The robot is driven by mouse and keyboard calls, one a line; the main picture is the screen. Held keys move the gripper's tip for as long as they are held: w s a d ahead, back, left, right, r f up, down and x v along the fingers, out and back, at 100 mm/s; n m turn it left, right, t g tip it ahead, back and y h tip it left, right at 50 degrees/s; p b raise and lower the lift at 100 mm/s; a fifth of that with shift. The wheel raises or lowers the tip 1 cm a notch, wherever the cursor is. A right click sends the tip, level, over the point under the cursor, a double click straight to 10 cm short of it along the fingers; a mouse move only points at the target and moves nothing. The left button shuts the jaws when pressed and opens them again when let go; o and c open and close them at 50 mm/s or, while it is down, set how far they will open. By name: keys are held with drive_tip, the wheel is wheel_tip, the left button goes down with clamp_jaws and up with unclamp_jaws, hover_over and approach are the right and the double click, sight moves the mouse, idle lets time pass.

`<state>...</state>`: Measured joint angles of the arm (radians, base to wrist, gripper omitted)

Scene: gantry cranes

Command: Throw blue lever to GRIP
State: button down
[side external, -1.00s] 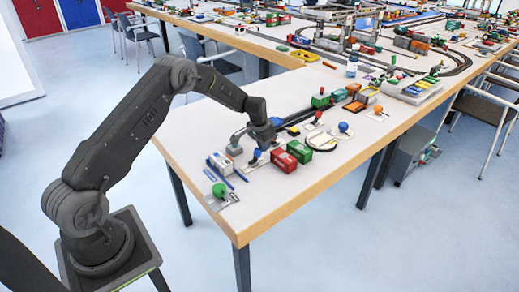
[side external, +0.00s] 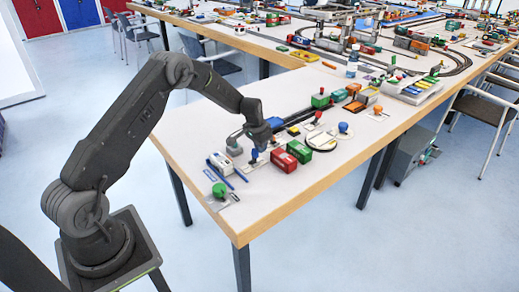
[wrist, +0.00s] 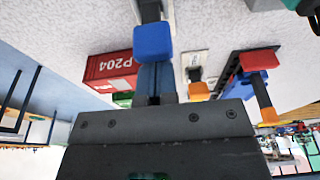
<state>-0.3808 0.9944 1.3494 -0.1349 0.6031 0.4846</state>
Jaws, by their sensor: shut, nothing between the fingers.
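The blue lever (side external: 254,154) stands near the front part of the table, just beside my gripper (side external: 261,143). In the wrist view its blue knob (wrist: 153,43) is close, in front of my gripper, on a blue stem. My gripper is shut with nothing held, low over the table. Whether it touches the lever cannot be told. The lever's base is partly hidden, and any GRIP label is not readable.
Red containers (side external: 285,161) stand close to the right of the lever; one shows in the wrist view (wrist: 108,68). A green knob (side external: 219,189) is nearer the table's corner. Another blue knob (side external: 343,127) is further right. Blue bars (side external: 236,172) lie at the left.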

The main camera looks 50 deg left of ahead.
sight(254, 151)
drive_tip(key=shift+s+a+f, duration=0.1)
drive_tip(key=shift+s+f, duration=0.15)
drive_tip(key=shift+s, duration=0.6)
drive_tip(key=shift+s+f, duration=0.25)
drive_tip(key=shift+s, duration=0.6)
drive_tip(key=shift+w, duration=0.1)
drive_tip(key=shift+w+r, duration=0.1)
drive_tip(key=shift+w, duration=0.5)
drive_tip(key=w+v, duration=0.1)
drive_tip(key=v, duration=0.6)
drive_tip(key=shift+w+r, duration=0.25)
drive_tip(key=shift+w, duration=0.15)
